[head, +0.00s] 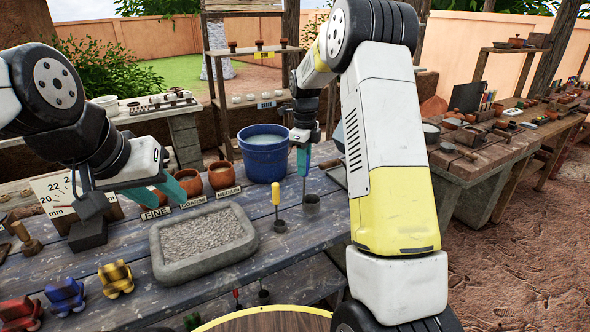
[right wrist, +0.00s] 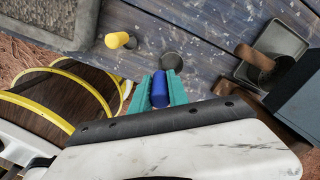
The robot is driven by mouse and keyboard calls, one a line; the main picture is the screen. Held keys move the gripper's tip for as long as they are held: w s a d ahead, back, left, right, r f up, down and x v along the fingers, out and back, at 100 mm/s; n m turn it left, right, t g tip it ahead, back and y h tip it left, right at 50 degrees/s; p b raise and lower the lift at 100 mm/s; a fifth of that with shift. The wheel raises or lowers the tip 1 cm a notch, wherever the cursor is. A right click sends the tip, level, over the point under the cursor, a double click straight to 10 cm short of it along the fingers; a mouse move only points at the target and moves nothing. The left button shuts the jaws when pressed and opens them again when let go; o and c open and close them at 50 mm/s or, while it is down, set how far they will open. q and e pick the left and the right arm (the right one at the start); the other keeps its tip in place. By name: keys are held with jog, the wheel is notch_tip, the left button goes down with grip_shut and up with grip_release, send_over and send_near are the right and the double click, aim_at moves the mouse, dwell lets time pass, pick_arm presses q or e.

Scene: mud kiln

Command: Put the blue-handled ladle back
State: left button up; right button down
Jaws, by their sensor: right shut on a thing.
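My right gripper (head: 303,162) is shut on the blue handle (right wrist: 159,88) of the ladle, which shows between its teal fingers in the right wrist view. In the head view the ladle's thin shaft (head: 304,187) hangs down close to a small dark round holder (head: 311,203). The holder also shows just beyond the handle in the right wrist view (right wrist: 171,61). The ladle's lower end is hidden, so I cannot tell whether it is inside the holder. My left gripper (head: 168,198) is open and empty, above the left part of the table by the clay pots.
A yellow-handled tool (head: 275,194) stands upright in another holder, left of the blue one. A stone tray (head: 203,243) of gravel, a blue bucket (head: 264,155) and clay pots (head: 222,176) stand nearby. Small toy-like vehicles (head: 117,279) sit at the front left.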

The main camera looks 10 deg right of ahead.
jog(key=shift+f, duration=1.75)
jog(key=c, duration=1.3)
grip_release()
